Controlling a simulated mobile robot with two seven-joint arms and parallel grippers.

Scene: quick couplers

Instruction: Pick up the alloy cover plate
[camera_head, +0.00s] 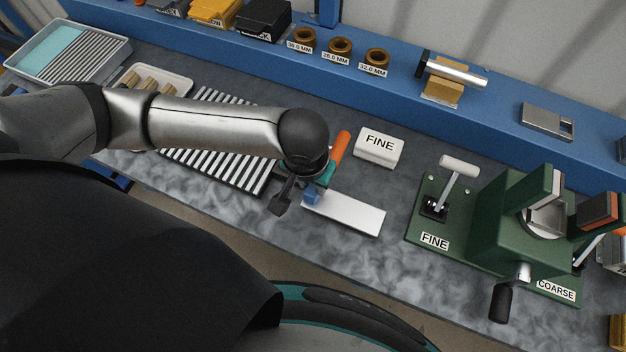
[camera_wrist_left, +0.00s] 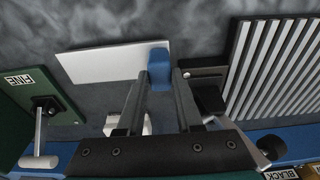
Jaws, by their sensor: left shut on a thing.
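A flat, pale silver plate (camera_head: 346,214), which I take to be the alloy cover plate, is at the bench's front edge. A blue block (camera_head: 312,196) is at its left end. In the left wrist view the plate (camera_wrist_left: 100,62) runs left from the blue block (camera_wrist_left: 158,66). My left gripper (camera_head: 303,188) is over that end. Its fingers (camera_wrist_left: 157,82) are shut on the blue block, one on each side. I cannot tell whether the plate is lifted off the bench. My right gripper is not in view.
A white block marked FINE (camera_head: 379,146) and an orange handle (camera_head: 340,146) are just behind the plate. A slatted rack (camera_head: 222,155) is to the left. A green fixture (camera_head: 480,235) is to the right. A small metal plate (camera_head: 540,119) lies on the blue ledge.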

